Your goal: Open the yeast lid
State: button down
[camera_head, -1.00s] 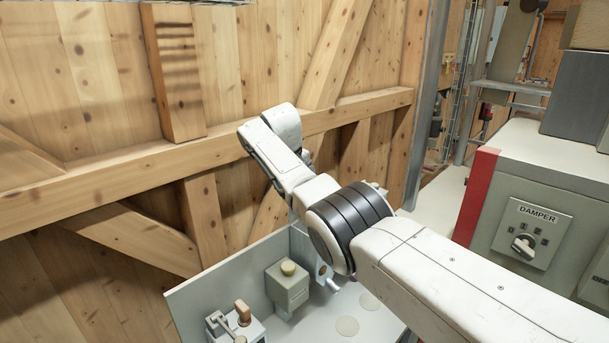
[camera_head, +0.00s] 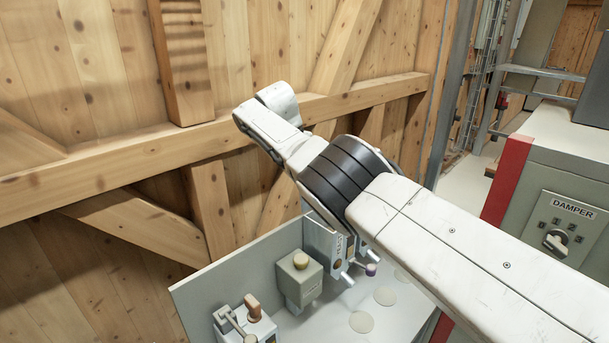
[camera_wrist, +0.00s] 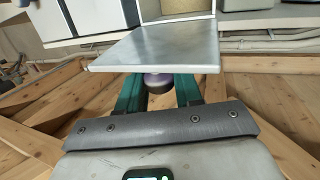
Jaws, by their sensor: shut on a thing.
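In the wrist view my gripper (camera_wrist: 159,88) has its two green fingers on either side of a dark round piece with a purple top (camera_wrist: 157,80), and is shut on it. A flat grey metal plate (camera_wrist: 160,48) lies just beyond the fingers; I cannot tell whether it is the yeast lid. In the head view my arm hides the gripper. A grey unit (camera_head: 318,240) with a vertical label, too small to read, stands partly behind my arm. A small purple knob (camera_head: 371,269) shows beside it. I cannot tell whether it is the held piece.
Left of the labelled unit, a grey box with a yellowish knob (camera_head: 300,261) and a unit with brown-ended levers (camera_head: 250,315) stand on the pale counter (camera_head: 318,325). A wooden wall with beams (camera_head: 120,165) rises behind. A DAMPER dial panel (camera_head: 565,230) is at the right.

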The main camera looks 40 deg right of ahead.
jog(key=shift+f, duration=0.15)
jog(key=c, duration=0.8)
grip_release()
jog(key=shift+d, duration=0.1)
jog(key=shift+c, duration=0.2)
jog(key=p+v, duration=0.4)
jog(key=v, duration=0.7)
jog(key=shift+f, duration=0.1)
